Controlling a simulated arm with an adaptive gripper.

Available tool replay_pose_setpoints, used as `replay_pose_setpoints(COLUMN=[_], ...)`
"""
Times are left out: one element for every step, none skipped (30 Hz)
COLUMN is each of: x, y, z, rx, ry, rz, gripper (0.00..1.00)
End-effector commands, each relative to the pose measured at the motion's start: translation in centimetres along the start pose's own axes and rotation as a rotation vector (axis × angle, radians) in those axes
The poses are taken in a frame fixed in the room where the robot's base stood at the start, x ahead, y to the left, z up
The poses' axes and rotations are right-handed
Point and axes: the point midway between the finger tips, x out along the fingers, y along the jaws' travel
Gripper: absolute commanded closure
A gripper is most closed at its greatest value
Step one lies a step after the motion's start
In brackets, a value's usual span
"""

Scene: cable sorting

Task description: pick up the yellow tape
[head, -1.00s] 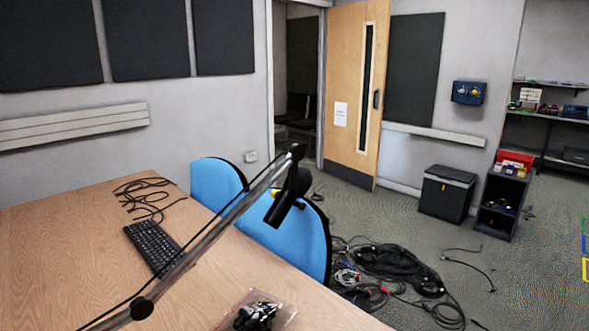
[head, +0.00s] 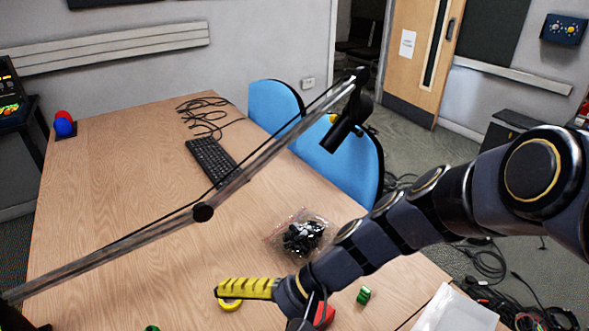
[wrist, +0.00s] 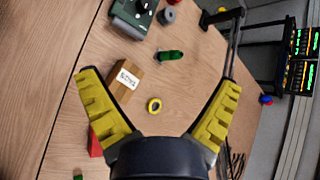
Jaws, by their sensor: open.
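The yellow tape (head: 230,305) is a small ring lying flat on the wooden table (head: 120,190), partly hidden by my gripper in the head view. In the wrist view the whole tape (wrist: 154,105) shows between my two yellow fingers, nearer the palm in the picture than the fingertips. My gripper (head: 219,292) is above the table over the tape, with its fingers pointing left. In the wrist view my gripper (wrist: 158,82) is spread wide open and empty. I cannot tell the exact height between fingers and tape.
A wooden block with a white label (wrist: 125,78), a green cylinder (wrist: 170,56) and a green device (wrist: 133,15) lie near the tape. A boom microphone arm (head: 202,212) crosses over the table. A bag of black parts (head: 303,235) and a keyboard (head: 212,160) lie behind.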

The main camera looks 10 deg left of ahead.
Motion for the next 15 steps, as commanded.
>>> replay_pose_setpoints(x=[1.1,1.6,2.3,2.8,3.3,3.9,4.5,5.0,5.8,6.3,6.8,7.6,8.3,8.8,9.6], y=[-1.5,-2.4,-3.5,-4.4,-5.0,-5.9,-6.4,-6.8,-7.2,-7.5,-7.6,-7.6,-7.4,-7.2,-6.7], z=[-1.2,-2.0,-3.1,-3.9,-4.9,-6.2,-7.2,-8.3,-9.9,-11.2,-12.5,-14.2,-15.6,-16.8,-18.4], rx=[0.063,0.098,0.152,0.192,0.236,0.297,0.346,0.395,0.465,0.516,0.571,0.642,0.698,0.75,0.821], ry=[-0.039,-0.054,-0.074,-0.087,-0.1,-0.114,-0.125,-0.131,-0.137,-0.138,-0.139,-0.138,-0.136,-0.133,-0.125], rz=[-0.065,-0.106,-0.159,-0.198,-0.234,-0.282,-0.316,-0.348,-0.389,-0.42,-0.45,-0.485,-0.511,-0.534,-0.562], gripper=[0.07,0.07,0.07,0.07,0.07,0.07,0.07,0.07,0.07,0.07,0.07,0.07,0.07,0.07,0.07])
